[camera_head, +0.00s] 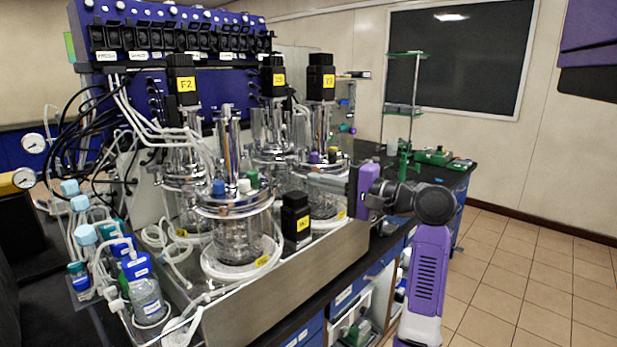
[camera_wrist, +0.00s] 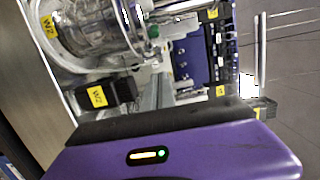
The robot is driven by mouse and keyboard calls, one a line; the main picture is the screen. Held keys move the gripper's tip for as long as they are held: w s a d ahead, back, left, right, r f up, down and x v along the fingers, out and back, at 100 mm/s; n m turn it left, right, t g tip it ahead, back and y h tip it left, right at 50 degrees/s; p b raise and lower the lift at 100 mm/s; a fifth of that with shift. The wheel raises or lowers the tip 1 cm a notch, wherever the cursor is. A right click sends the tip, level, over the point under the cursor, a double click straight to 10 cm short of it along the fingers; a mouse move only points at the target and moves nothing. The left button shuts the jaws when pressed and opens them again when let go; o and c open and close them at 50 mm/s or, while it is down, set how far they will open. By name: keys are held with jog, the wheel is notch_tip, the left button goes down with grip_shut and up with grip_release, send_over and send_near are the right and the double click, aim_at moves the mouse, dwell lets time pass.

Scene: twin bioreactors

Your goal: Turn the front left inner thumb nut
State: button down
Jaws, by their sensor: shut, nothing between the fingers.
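Glass bioreactor vessels with steel head plates stand in a steel tray. The front left vessel (camera_head: 238,240) has a round head plate (camera_head: 235,203) with blue, white and green caps. The thumb nuts are too small to tell apart, so I cannot pick out the inner one. My gripper (camera_head: 352,190) is shut and empty, beside the front right vessel (camera_head: 322,200) and apart from the front left head plate. In the wrist view, my purple hand fills the bottom, and a glass vessel (camera_wrist: 95,30) lies beyond it at upper left, seen tilted.
A black box with a yellow label (camera_head: 296,220) stands between the front vessels; it also shows in the wrist view (camera_wrist: 105,95). Tall black motors (camera_head: 321,77) rise above the vessels. Bottles and tubing (camera_head: 145,290) crowd the left. Open floor (camera_head: 510,280) lies right.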

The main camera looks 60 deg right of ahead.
aim_at(267, 168)
jog(key=w, duration=0.4)
jog(key=w+d+p, duration=0.1)
jog(key=w, duration=0.3)
jog(key=w+p, duration=0.1)
jog(key=w, duration=0.3)
jog(key=shift+w+d, duration=0.1)
jog(key=shift+d, duration=0.05)
jog(key=shift+d+n+y, duration=0.3)
jog(key=shift+n+y, duration=0.5)
jog(key=shift+y, duration=0.4)
jog(key=shift+w+d+p, duration=0.25)
jog(key=shift+d+p, duration=0.15)
jog(key=shift+d, duration=0.2)
jog(key=shift+w+d, duration=0.9)
dwell(0.9)
